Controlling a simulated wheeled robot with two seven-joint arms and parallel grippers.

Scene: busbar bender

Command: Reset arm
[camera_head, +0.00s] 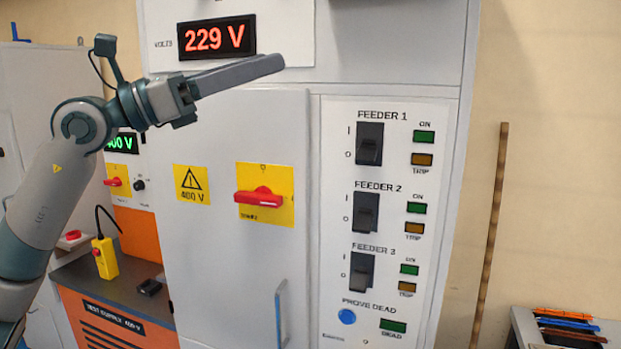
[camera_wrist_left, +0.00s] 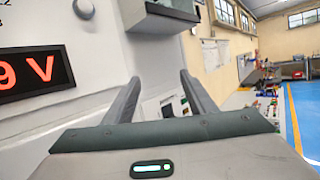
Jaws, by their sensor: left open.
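My left arm comes in from the left in the head view. Its gripper (camera_head: 275,65) is raised in front of the upper part of the switchgear cabinet (camera_head: 390,40), just below and right of the red 229 V display (camera_head: 217,37). In the left wrist view my left gripper (camera_wrist_left: 158,85) has its two fingers spread apart with nothing between them. The cabinet front and the end of the red display (camera_wrist_left: 35,72) show beside it. My right gripper is not in view.
The cabinet door has a red rotary handle (camera_head: 262,197) on a yellow plate and a vertical door handle (camera_head: 281,314). Feeder switches (camera_head: 370,144) line the right panel. A yellow pendant (camera_head: 105,258) stands on the left bench. A wooden pole (camera_head: 489,235) leans at the right wall.

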